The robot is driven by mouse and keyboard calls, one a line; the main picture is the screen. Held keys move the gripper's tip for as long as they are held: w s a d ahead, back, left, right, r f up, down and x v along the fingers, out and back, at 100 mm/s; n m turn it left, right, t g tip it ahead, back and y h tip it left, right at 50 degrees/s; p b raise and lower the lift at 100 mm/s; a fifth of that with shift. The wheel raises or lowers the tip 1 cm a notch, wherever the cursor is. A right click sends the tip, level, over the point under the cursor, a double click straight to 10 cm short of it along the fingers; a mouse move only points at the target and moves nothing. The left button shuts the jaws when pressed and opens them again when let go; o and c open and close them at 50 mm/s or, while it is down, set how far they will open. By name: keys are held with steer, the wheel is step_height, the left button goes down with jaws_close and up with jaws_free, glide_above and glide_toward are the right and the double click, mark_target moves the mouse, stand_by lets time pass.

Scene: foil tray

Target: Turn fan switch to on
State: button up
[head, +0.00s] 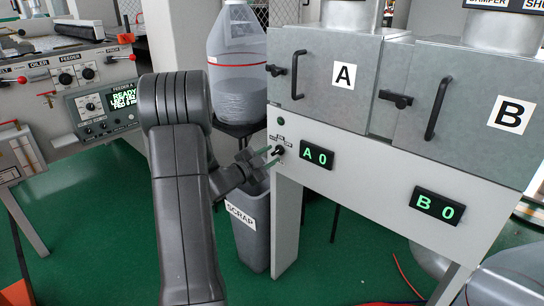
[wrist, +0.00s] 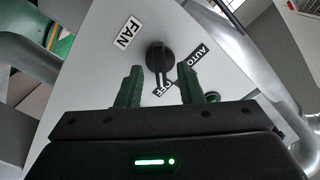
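The fan switch is a black rotary knob on the pale panel of the cabinet; it shows in the wrist view (wrist: 158,57) and, small, in the head view (head: 279,150). Labels around it read FAN (wrist: 128,32), OFF (wrist: 163,90) and AUTO (wrist: 198,56). The knob's grip bar points toward OFF. I can make out no ON label. My gripper (wrist: 160,78) is open, its green fingers apart below the knob in the wrist view, with nothing between them held. In the head view my gripper (head: 269,156) is close in front of the switch.
Displays A 0 (head: 317,155) and B 0 (head: 438,207) sit right of the switch. Doors A (head: 330,100) and B (head: 475,95) with black handles are above. A scrap bin (head: 248,235) stands below, and a large clear bottle (head: 238,65) is behind my arm.

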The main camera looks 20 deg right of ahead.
steer(key=shift+x, duration=0.8)
jaws_close()
